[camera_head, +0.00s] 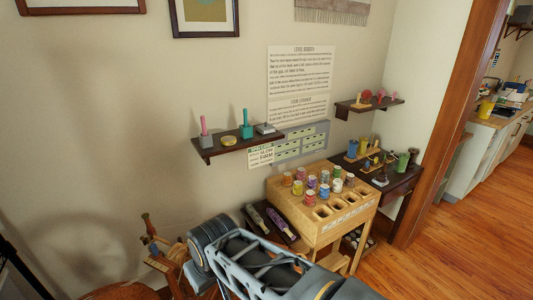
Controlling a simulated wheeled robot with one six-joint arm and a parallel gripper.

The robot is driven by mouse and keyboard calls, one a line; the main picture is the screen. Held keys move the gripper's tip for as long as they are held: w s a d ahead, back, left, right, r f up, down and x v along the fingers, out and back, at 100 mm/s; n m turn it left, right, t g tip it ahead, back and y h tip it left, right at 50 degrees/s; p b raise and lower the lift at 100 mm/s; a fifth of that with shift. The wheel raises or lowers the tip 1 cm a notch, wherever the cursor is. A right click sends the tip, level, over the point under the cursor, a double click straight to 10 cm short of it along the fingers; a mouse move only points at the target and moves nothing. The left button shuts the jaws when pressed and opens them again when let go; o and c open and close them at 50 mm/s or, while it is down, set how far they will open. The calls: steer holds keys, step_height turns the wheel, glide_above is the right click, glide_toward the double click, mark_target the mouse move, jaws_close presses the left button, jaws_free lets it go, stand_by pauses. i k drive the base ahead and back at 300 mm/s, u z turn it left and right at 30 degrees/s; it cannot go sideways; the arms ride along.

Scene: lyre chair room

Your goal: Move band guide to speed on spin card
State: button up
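My arm crosses the bottom middle of the view, low and well below the card. My gripper cannot be made out.
The left wall shelf (238,146) sticks out just above the card. A wooden stand (285,203) holds several coloured spools. Open floor (450,245) lies at right.

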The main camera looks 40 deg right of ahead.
mark_target(157, 254)
steer(key=k, duration=1)
steer(key=z, duration=1.3)
steer(key=i, duration=1.2)
steer(key=u, duration=2.35)
steer(key=i, duration=0.5)
steer(key=u, duration=0.05)
